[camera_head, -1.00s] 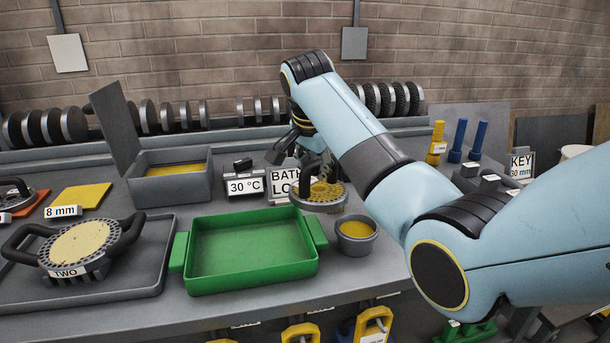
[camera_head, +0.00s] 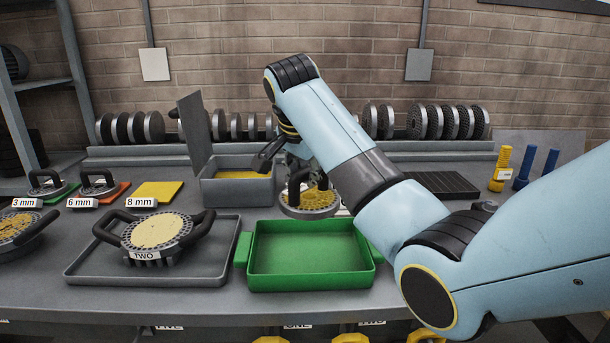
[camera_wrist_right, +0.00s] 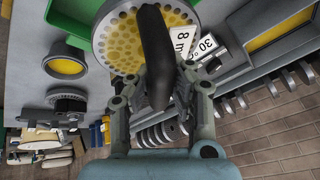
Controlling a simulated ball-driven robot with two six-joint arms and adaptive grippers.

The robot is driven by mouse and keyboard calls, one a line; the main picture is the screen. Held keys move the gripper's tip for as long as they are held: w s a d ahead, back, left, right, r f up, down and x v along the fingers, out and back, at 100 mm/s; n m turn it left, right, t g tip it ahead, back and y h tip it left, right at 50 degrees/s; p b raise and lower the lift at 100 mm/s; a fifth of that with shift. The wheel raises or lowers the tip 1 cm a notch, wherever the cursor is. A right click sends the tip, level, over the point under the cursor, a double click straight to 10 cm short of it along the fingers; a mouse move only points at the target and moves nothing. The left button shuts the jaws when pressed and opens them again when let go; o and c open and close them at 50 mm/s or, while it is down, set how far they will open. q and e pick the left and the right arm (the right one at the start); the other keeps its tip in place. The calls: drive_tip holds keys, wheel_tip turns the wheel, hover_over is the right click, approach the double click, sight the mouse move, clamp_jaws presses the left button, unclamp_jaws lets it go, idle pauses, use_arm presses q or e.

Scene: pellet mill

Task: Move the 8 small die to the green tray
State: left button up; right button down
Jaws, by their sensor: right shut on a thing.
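The 8 mm small die (camera_head: 308,203) is a round plate of yellow-filled holes with a black arched handle. My right gripper (camera_head: 300,172) is shut on that handle and holds the die up at the back edge of the green tray. In the right wrist view the handle stands between the fingers of my right gripper (camera_wrist_right: 158,88), and part of the die's "8 m" label (camera_wrist_right: 182,40) shows. The green tray (camera_head: 311,284) is empty, on the bench in front of the die. My left gripper is not in view.
A large die marked TWO (camera_head: 157,236) sits in a grey tray (camera_head: 88,270) left of the green tray. A grey box (camera_head: 238,190) with yellow contents stands behind. A yellow pad (camera_head: 156,191) has no die on it. The wrist view shows a yellow-filled bowl (camera_wrist_right: 66,66).

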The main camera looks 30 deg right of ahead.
sight(305, 201)
drive_tip(key=shift+f, duration=0.15)
drive_tip(key=shift+w+f+b, duration=0.1)
drive_tip(key=shift+f+b, duration=0.9)
drive_tip(key=shift+f, duration=1.95)
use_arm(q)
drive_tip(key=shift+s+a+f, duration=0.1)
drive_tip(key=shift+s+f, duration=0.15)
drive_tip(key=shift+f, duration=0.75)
use_arm(e)
drive_tip(key=shift+f, duration=0.2)
drive_tip(key=shift+f, duration=0.2)
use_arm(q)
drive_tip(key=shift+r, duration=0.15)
use_arm(e)
drive_tip(key=shift+f, duration=0.3)
drive_tip(key=shift+f, duration=0.65)
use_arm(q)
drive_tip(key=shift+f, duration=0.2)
use_arm(e)
drive_tip(key=shift+f, duration=0.2)
